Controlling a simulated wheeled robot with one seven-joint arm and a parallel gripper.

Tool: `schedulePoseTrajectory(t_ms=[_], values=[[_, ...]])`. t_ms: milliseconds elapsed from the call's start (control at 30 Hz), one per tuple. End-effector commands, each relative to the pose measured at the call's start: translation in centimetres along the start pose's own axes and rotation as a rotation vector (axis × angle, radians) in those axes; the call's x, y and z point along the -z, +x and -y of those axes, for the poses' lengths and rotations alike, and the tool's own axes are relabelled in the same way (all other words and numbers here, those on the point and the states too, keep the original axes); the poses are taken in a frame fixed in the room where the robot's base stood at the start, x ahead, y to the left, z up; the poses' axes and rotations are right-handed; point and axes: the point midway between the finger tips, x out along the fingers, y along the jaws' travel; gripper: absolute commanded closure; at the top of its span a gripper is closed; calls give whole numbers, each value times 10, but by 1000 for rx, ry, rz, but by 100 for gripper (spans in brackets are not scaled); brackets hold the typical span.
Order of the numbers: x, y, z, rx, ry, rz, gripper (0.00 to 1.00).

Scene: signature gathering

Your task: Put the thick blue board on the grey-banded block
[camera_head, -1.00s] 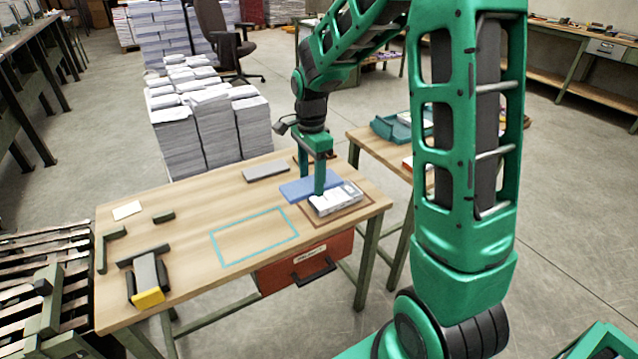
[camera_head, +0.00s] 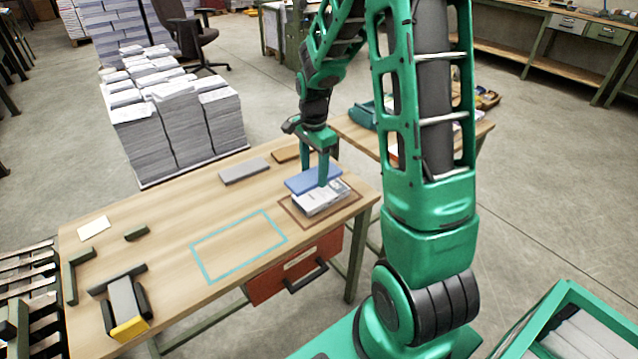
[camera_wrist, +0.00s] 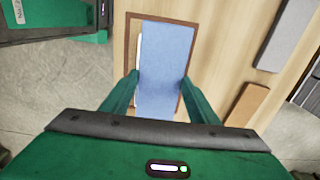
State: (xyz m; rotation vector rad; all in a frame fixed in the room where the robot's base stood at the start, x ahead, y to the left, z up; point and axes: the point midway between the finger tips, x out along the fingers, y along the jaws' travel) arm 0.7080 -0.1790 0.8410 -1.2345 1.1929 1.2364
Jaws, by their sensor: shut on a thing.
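The thick blue board (camera_head: 306,183) is between the fingers of my gripper (camera_head: 315,179), which is shut on it. In the wrist view my gripper (camera_wrist: 161,80) grips the blue board (camera_wrist: 164,50) by its two long sides. The white block with grey marks (camera_head: 318,203), which looks like the grey-banded block, lies inside a brown outline on the table. The board is at the block's far side and overlaps it in the head view. In the wrist view the board hides most of the block. I cannot tell whether the two touch.
A grey slab (camera_head: 244,170) and a brown piece (camera_head: 287,154) lie behind on the wooden table (camera_head: 165,225). A turquoise outline (camera_head: 238,245) encloses bare tabletop. A grey and yellow piece in a dark holder (camera_head: 126,308) stands front left. Paper stacks (camera_head: 175,125) stand behind.

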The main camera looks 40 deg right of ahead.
Motion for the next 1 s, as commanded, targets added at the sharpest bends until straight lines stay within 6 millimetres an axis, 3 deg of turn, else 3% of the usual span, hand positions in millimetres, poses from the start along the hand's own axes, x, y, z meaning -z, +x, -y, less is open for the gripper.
schedulePoseTrajectory(t_ms=[200, 367, 600, 967, 1000], values=[[21, 13, -5, 0, 1, 0, 70], [23, 22, -5, -1, -1, 0, 70], [22, 52, -6, -2, -1, 1, 70], [23, 56, -5, 1, 0, 0, 70], [23, 56, -5, 1, 0, 0, 39]])
